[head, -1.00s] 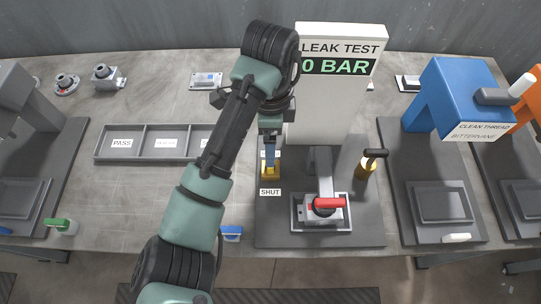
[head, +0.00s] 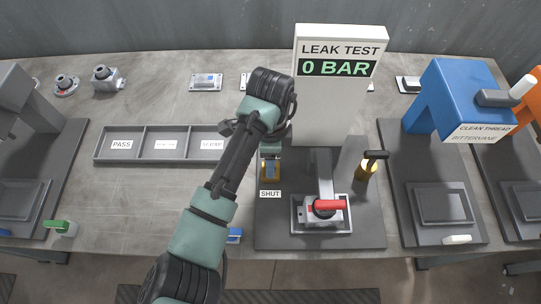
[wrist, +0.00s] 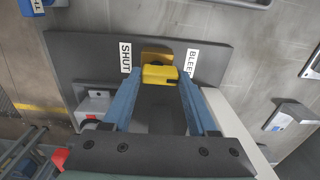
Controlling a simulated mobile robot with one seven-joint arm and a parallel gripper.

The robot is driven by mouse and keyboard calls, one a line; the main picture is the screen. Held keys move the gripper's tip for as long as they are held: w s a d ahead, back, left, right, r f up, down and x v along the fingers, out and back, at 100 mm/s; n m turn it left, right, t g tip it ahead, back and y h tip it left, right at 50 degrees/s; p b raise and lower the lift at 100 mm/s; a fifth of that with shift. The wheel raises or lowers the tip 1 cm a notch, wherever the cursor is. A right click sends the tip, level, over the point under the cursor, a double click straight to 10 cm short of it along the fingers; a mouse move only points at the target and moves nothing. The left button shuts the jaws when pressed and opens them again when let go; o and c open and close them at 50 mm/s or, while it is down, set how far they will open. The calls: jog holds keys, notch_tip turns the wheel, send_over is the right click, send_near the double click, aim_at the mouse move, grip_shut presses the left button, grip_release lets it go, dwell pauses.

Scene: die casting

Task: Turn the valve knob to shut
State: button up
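The yellow valve knob (wrist: 160,75) sits on a gold-coloured base on the dark plate of the leak test station. A "SHUT" label (wrist: 125,57) is to its left and a "BLEED" label (wrist: 192,63) to its right in the wrist view. My gripper (wrist: 160,78) has its two blue fingers on either side of the knob, with no clear gap at the tips. In the head view, my gripper (head: 270,174) points down at the knob, just above the "SHUT" label (head: 270,194), and mostly hides it.
The tall display (head: 338,68) behind reads 0 BAR. A sorting tray (head: 150,157) lies left of the arm. A blue press (head: 455,90) stands further right.

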jog(key=c, duration=0.8)
